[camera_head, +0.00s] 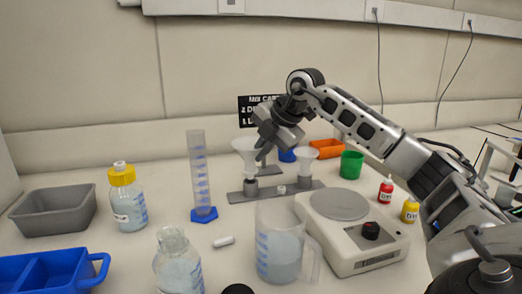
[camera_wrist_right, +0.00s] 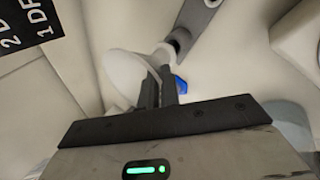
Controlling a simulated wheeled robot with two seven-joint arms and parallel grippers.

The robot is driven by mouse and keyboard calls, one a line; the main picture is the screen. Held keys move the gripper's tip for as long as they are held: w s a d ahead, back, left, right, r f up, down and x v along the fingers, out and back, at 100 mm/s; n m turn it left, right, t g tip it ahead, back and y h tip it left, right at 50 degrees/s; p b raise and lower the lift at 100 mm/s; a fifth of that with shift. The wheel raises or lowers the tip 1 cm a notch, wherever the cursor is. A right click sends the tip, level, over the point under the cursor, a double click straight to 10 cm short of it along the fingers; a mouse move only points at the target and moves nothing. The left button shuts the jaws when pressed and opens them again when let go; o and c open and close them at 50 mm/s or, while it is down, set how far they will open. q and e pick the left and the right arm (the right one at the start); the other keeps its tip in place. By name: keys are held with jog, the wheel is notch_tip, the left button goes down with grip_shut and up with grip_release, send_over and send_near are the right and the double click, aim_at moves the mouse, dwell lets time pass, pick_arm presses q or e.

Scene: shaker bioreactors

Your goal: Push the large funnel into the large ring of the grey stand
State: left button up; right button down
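The large funnel (camera_head: 244,146) is white and stands about upright over the left end of the grey stand (camera_head: 275,191). Its lower end meets the large ring (camera_head: 250,185); how deep it sits cannot be told. My right gripper (camera_head: 261,155) reaches down at the funnel's right side. In the right wrist view, its two fingers (camera_wrist_right: 160,80) are close together at the neck of the large funnel (camera_wrist_right: 122,70) and seem shut on it; the fingertips partly hide the contact. The grey stand (camera_wrist_right: 195,20) also shows there. My left gripper is not in view.
A smaller white funnel (camera_head: 307,156) stands on the stand's right part. A beaker (camera_head: 281,245) and a hotplate (camera_head: 352,232) stand in front. A measuring cylinder (camera_head: 199,175) is to the left. A green cup (camera_head: 351,164) and an orange tray (camera_head: 327,148) are behind right.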

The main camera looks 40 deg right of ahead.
jog(key=shift+f, duration=0.55)
dwell(1.1)
jog(key=shift+f+b, duration=0.4)
jog(key=shift+f, duration=0.35)
dwell(1.3)
jog(key=c, duration=1.6)
grip_release()
jog(key=shift+o, duration=0.2)
jog(key=p+v, duration=0.1)
jog(key=v, duration=1.5)
jog(key=shift+p, duration=0.3)
